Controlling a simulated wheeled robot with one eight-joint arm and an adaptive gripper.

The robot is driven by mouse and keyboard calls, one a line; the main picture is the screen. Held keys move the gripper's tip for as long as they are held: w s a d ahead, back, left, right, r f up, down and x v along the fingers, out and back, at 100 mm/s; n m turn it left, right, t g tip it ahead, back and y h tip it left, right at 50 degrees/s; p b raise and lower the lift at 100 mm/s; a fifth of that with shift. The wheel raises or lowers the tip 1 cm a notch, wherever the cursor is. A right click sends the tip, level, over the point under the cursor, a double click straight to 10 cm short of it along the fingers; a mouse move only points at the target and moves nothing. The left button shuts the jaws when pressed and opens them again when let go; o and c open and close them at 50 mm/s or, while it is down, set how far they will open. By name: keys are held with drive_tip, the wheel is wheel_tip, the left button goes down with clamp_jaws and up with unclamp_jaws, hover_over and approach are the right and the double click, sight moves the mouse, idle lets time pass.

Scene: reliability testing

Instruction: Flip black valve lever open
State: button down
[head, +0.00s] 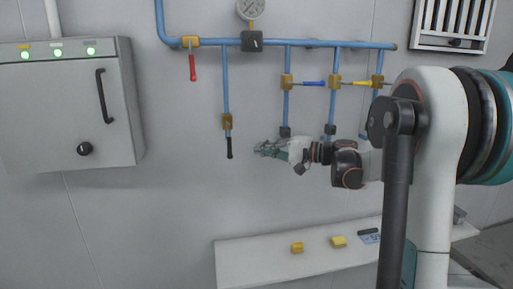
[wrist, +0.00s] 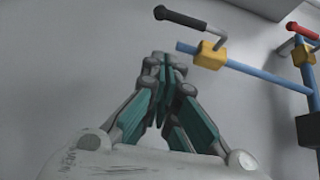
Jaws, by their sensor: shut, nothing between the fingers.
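The black valve lever (head: 229,147) hangs straight down below its yellow valve body (head: 227,122) on a thin blue pipe in the head view. In the wrist view the black lever (wrist: 180,18) is at the top, with its yellow body (wrist: 211,52) on the blue pipe. My gripper (head: 258,149) is to the right of the lever in the head view, apart from it as far as I can see. In the wrist view my gripper (wrist: 163,60) has its fingers together and empty, with the lever beyond the fingertips.
A red lever (head: 192,68) hangs at upper left; blue (head: 314,83) and yellow (head: 361,84) levers stick out sideways on the right. A gauge (head: 251,8) is above. A grey cabinet (head: 50,120) is left. A white shelf (head: 260,262) below holds yellow blocks (head: 297,248).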

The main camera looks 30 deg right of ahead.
drive_tip(key=v, duration=0.6)
drive_tip(key=shift+s+d+f, duration=0.2)
drive_tip(key=shift+s+d, duration=0.05)
drive_tip(key=shift+d, duration=0.15)
